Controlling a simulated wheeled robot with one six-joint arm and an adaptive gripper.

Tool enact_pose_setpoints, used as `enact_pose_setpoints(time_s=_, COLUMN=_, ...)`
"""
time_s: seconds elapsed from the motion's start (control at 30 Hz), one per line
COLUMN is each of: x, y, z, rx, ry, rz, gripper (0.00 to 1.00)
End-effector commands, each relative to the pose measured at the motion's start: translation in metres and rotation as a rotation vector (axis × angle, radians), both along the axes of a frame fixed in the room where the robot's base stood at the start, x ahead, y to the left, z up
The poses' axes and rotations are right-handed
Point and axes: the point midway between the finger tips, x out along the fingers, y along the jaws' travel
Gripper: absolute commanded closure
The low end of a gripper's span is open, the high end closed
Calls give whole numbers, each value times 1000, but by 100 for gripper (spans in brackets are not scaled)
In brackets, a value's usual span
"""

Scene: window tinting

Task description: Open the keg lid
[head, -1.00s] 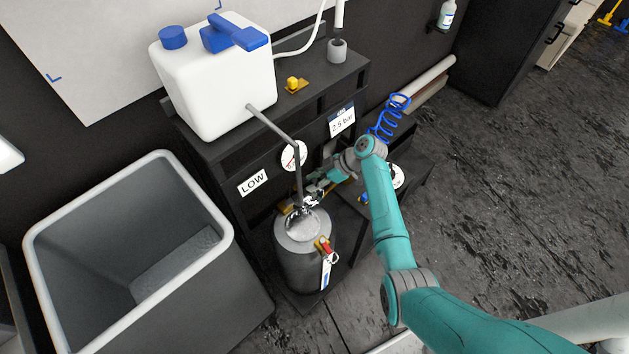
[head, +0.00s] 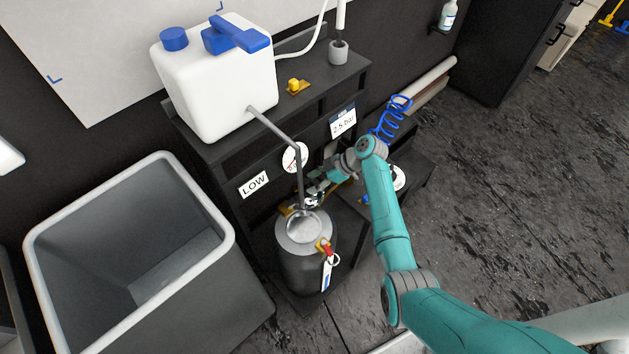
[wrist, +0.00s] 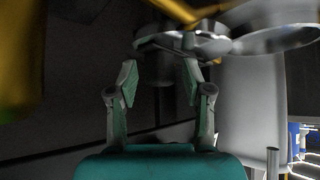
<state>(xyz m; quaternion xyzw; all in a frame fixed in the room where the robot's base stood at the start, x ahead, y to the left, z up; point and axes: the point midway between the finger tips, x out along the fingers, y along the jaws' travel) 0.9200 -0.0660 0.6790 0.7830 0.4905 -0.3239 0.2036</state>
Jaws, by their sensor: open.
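The dark keg (head: 305,268) stands upright on the low shelf, with a pale round area on its grey top (head: 303,227). I cannot tell whether that is the lid's face or the mouth. In the wrist view a shiny metal disc (wrist: 185,43) lies just beyond my fingertips, beside a larger grey rim (wrist: 275,35).
A grey open bin (head: 215,215) stands left of the keg. A white tank (head: 215,85) with blue caps sits on the black bench above, its pipe (head: 300,170) reaching down to the keg.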

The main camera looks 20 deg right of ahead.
Motion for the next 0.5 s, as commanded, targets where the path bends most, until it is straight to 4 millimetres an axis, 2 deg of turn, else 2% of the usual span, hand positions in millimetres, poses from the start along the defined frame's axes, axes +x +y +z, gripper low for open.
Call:
enact_pose_setpoints(time_s=0.17, x=-5, y=-11, z=11, rx=-1, ry=-2, rz=-2, gripper=50)
enact_pose_setpoints(time_s=0.5, x=-25, y=-53, z=58, rx=0, ry=-3, rz=-3, gripper=50)
